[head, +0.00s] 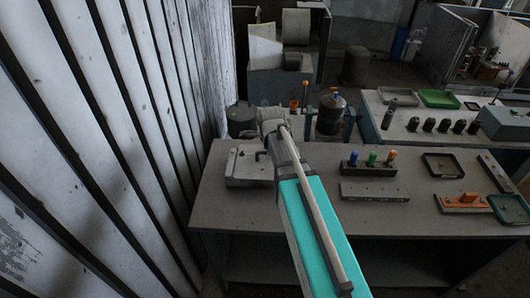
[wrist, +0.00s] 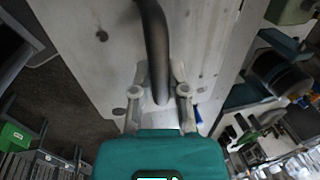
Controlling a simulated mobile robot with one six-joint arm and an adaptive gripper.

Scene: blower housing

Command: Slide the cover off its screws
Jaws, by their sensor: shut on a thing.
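The cover is a pale, worn metal plate (wrist: 85,60) with a dark curved handle (wrist: 153,30). In the head view the pale housing with its cover (head: 245,166) sits at the left end of the table. My gripper (wrist: 160,85) has its two fingers on either side of the handle's lower end, shut on it. Dark round spots (wrist: 120,112) on the plate look like screw heads or holes; I cannot tell which. In the head view my arm hides most of the gripper and the right edge of the cover.
The grey table (head: 320,215) holds a block with coloured knobs (head: 370,163), a flat grey bar (head: 373,192) and a dark tray (head: 442,166) to the right. A slatted wall (head: 110,120) stands close on the left. The table's front left is clear.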

